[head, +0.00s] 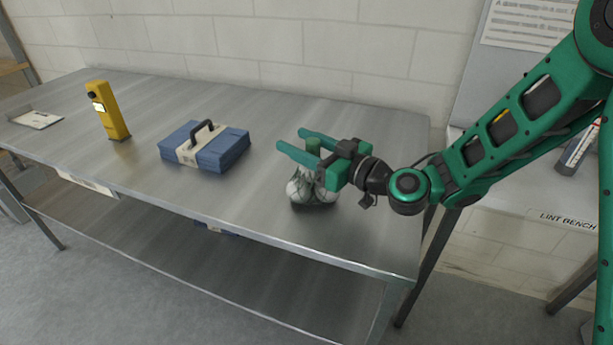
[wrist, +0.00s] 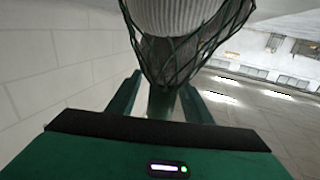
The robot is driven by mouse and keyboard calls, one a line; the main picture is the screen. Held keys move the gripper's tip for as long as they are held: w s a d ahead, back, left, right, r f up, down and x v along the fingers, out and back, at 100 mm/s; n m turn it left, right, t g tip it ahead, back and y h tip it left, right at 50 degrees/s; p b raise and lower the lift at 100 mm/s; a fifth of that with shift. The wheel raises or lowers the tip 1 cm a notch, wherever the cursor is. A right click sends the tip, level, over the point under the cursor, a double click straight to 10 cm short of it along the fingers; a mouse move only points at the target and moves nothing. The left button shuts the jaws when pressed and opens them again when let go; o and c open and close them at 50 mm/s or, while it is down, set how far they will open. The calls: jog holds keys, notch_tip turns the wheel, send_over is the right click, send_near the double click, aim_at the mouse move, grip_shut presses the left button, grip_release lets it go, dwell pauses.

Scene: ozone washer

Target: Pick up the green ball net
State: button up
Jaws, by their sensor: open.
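The green ball net (head: 312,189) stands on the steel table, with pale balls inside dark green mesh and a green upright neck at its top. My gripper (head: 291,139) reaches in from the right at neck height, its two fingers on either side of the neck. In the wrist view the net (wrist: 185,48) fills the top middle, and its neck runs down between the open fingers of my gripper (wrist: 160,90). I see gaps between the neck and both fingers. The lower part of the net is out of the wrist view.
A blue folded bundle (head: 230,152) with a black handle lies left of the net. A yellow device (head: 112,115) stands farther left, near a small tray (head: 36,119). The table (head: 150,185) is bare between them. A wall (head: 330,50) rises behind it.

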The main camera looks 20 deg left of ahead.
jog(key=c, duration=1.2)
grip_shut()
jog(key=shift+r, duration=0.15)
